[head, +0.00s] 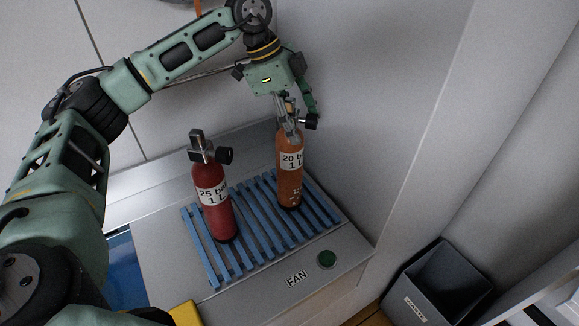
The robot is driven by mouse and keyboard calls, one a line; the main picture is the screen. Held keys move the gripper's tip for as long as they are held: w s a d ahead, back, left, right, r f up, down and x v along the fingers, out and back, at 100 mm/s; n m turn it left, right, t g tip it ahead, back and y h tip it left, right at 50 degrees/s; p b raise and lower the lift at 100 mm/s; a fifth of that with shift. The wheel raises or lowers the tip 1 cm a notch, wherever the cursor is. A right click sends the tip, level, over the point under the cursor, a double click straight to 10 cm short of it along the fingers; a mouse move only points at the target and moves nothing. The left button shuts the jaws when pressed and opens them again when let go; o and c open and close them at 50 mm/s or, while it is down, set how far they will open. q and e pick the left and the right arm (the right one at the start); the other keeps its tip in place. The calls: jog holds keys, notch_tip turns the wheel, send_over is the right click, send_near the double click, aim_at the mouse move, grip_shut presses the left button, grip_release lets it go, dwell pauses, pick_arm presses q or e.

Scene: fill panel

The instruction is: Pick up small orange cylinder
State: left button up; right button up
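The small orange cylinder (289,178), labelled "20 bar 1 L", stands upright on a blue slatted rack at the right. Its metal valve with a black knob is at the top. My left gripper (294,106) is right above it, pointing down at the valve. One green finger reaches down on the right side, spread away from the valve, with its tip near the knob. The other finger is hard to make out. The gripper looks open; whether it touches the valve cannot be told. My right gripper is not in view.
A red cylinder (213,203), labelled "25 bar 1 L", stands on the blue slatted rack (262,232) left of the orange one. A grey wall rises close behind and right. A dark waste bin (437,285) stands lower right.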

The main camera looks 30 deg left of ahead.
pick_arm(q)
jog(key=shift+f, duration=0.1)
grip_shut()
dwell(0.4)
